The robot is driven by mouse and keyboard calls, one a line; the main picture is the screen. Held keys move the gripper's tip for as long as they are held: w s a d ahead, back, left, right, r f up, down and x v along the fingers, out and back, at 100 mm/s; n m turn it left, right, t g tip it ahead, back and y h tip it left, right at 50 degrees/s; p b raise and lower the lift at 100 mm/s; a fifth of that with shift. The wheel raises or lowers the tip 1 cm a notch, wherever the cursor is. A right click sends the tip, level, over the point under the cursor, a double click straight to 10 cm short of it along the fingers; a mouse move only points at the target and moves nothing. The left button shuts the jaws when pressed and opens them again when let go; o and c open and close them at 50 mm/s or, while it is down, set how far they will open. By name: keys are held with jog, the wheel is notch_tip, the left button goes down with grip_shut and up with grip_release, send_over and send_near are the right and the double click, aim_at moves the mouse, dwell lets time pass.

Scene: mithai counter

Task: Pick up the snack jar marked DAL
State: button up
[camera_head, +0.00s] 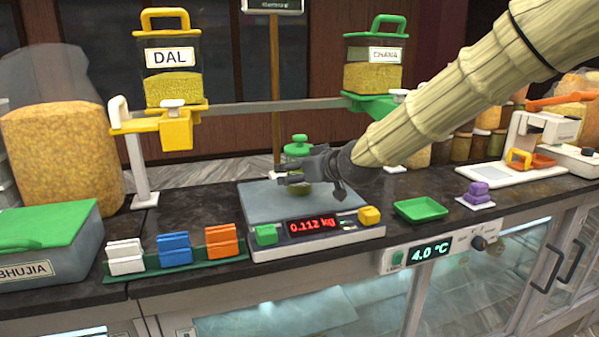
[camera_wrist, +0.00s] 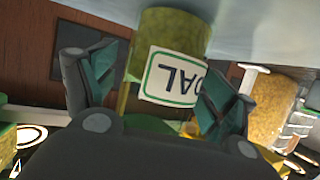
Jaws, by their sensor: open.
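A small snack jar with a green knobbed lid (camera_head: 299,146) stands on the scale's plate (camera_head: 262,203), partly hidden behind my gripper (camera_head: 288,172). In the wrist view, upside down, the jar (camera_wrist: 178,30) shows yellowish contents and a white, green-edged label reading DAL. My gripper (camera_wrist: 152,80) is open there, with its two fingers on either side of the jar in the picture. I cannot tell whether they touch it. A large yellow-lidded dispenser (camera_head: 174,84) also marked DAL hangs on a rail at the back left.
The scale display (camera_head: 311,225) reads 0.112 kg. A green-lidded CHANA dispenser (camera_head: 373,75) hangs behind. A BHUJIA bin (camera_head: 45,262), coloured packets (camera_head: 174,249) and a green tray (camera_head: 420,209) stand along the front. Dark counter shows between scale and green tray.

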jog(key=shift+w+f, duration=0.1)
jog(key=shift+w, duration=0.05)
jog(key=c, duration=1.5)
